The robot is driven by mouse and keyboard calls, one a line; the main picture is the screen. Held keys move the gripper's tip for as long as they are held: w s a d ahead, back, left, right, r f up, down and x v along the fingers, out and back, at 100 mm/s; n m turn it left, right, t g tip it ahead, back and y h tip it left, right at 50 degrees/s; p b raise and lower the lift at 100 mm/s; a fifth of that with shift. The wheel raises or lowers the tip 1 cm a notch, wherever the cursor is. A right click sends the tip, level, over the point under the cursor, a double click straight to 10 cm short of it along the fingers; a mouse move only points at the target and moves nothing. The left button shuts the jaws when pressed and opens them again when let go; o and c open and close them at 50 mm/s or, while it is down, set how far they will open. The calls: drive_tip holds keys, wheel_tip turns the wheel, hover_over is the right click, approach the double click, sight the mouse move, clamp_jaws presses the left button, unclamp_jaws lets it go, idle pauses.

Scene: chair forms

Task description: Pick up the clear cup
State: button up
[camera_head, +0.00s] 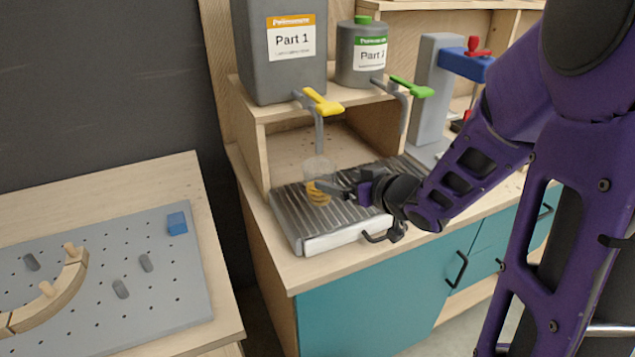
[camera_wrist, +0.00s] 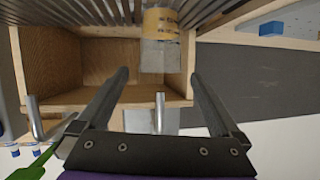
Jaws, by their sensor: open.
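The clear cup (camera_head: 317,165) stands upright on the ribbed grey drip tray (camera_head: 310,225), under the Part 1 container's spout. An orange-yellow band (camera_head: 319,193) shows around its lower part. In the wrist view the clear cup (camera_wrist: 160,56) appears upside down, centred just beyond my fingertips. My gripper (camera_head: 328,186) is at the cup's right side in the head view, and one finger overlaps the cup there. In the wrist view my gripper (camera_wrist: 158,74) is open, with nothing between its fingers. I cannot tell whether a finger touches the cup.
The Part 1 container (camera_head: 285,70), with a yellow tap (camera_head: 322,102), and a smaller container (camera_head: 361,60), with a green tap (camera_head: 411,87), stand on the shelf above. A grey-blue stand (camera_head: 433,90) is at right. A pegboard table (camera_head: 190,290) is at left, across a gap.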

sight(329, 177)
drive_tip(key=x, duration=0.4)
drive_tip(key=shift+w, duration=0.1)
drive_tip(key=b+x, duration=0.1)
drive_tip(key=x, duration=0.4)
drive_tip(key=shift+a+f, duration=0.2)
drive_tip(key=c, duration=0.8)
drive_tip(key=shift+r, duration=0.2)
